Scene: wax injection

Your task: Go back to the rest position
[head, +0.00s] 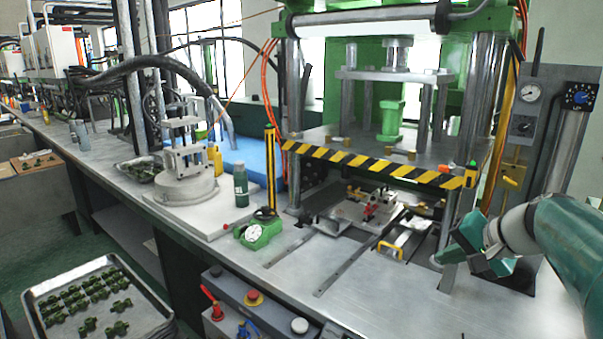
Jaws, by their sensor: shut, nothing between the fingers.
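My gripper (462,250) is at the right of the head view, at the end of my teal and white arm. It is shut and holds nothing. It hangs just above the metal worktop (405,295), in front of the right column of the green press (392,120). My arm enters from the right edge. The fingertips are small and partly dark against the bench, so their exact gap to the worktop is hard to tell.
A mould plate with red clamps (368,212) lies under the press's striped guard bar (375,165). Button boxes (255,300) sit at the front edge. A tray of green parts (95,300) stands lower left.

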